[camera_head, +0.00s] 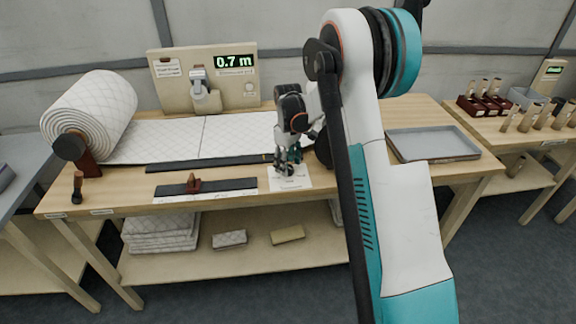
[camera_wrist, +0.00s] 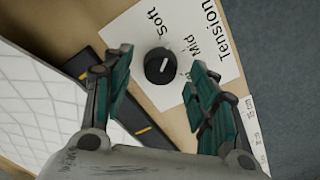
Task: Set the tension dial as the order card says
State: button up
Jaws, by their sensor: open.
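The tension dial (camera_wrist: 160,67) is a black round knob on a white sheet (camera_wrist: 217,70) printed "Tension", with "Soft" and "Mid" readable and any further mark hidden behind a finger. It has a short white line on top; I cannot tell surely which word it marks. My gripper (camera_wrist: 155,88) is open, its teal fingers on either side of and short of the dial, holding nothing. In the head view my gripper (camera_head: 289,160) hangs above the dial sheet (camera_head: 292,181) at the bench's front edge. A small card (camera_head: 167,67) on the back panel is unreadable; I cannot tell if it is the order card.
A quilted wadding roll (camera_head: 90,115) lies at the left, its sheet (camera_head: 160,140) spread over the bench. A dark bar with a red-brown handle (camera_head: 193,183) lies left of the dial. The back panel (camera_head: 220,97) displays "0.7 m". A grey tray (camera_head: 432,144) is at the right.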

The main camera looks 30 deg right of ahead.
notch_tip(320, 180, up, 10)
jog(key=shift+r, duration=0.25)
dwell(0.3)
